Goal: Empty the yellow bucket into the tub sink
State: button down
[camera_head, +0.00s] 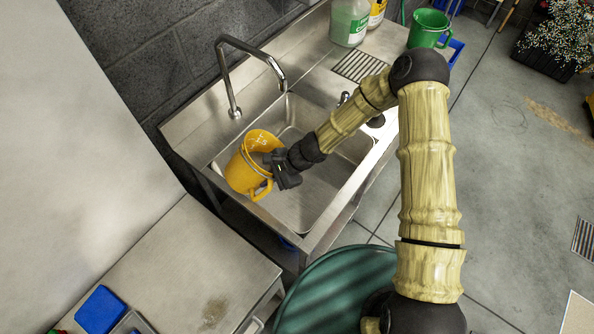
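The yellow bucket (241,172) is over the left end of the tub sink (308,205), near its left rim. It looks tilted, with its open mouth facing up and toward the back right, and some pale marks show inside it. A yellow handle sticks out at its lower right. My gripper (277,168) is at the bucket's right side and looks shut on it, though the fingertips are partly hidden. The steel sink basin is partly hidden by the bucket and my arm. What the bucket holds cannot be made out clearly.
A tall steel faucet (233,80) arches over the back of the sink. Bottles (349,22) and a green bucket (428,28) stand at the far right end. A metal table (185,270) with a blue item (101,309) is at lower left. A grey wall stands behind.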

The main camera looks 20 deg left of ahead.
jog(key=shift+w+d+f+g+y, duration=0.1)
jog(key=shift+d+f+g+y, duration=0.1)
jog(key=shift+g+y, duration=0.6)
dwell(0.6)
jog(key=shift+w+d+f+g+y+b, duration=0.15)
jog(key=shift+y+b, duration=0.2)
jog(key=shift+y, duration=0.3)
jog(key=shift+d+f+g+y+b, duration=0.15)
jog(key=shift+y+b, duration=0.15)
jog(key=shift+y, duration=0.35)
dwell(0.6)
jog(key=shift+w+d+f+g+y+b, duration=0.15)
jog(key=shift+f+g+y+b, duration=0.25)
jog(key=shift+f+y+b, duration=1)
